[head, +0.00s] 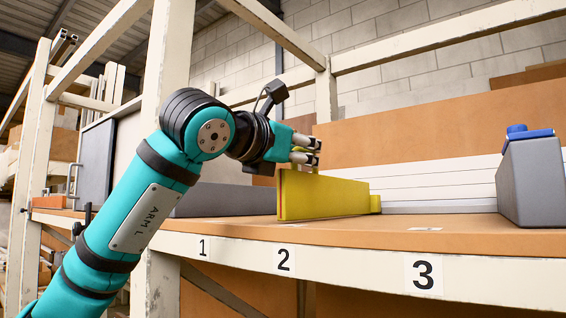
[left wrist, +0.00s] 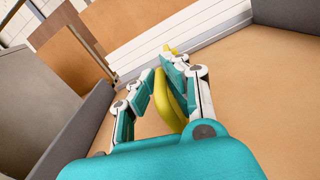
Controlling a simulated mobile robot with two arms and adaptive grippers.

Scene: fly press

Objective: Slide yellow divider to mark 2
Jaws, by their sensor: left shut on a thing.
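The yellow divider (head: 325,196) stands upright on the orange-brown shelf (head: 440,241), its front end above and close to the mark 2 label (head: 285,260). My left gripper (head: 308,152) is shut on the divider's top edge near its front. In the left wrist view the divider (left wrist: 166,98) shows between the fingers of my left gripper (left wrist: 165,82). Whether the divider lines up exactly with mark 2 is hard to tell from this angle. My right gripper is not in view.
Mark 1 (head: 202,248) is to the left and mark 3 (head: 424,275) to the right on the shelf's front edge. A grey block with a blue top (head: 531,180) stands at the right. A low dark grey box (head: 226,200) lies left of the divider.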

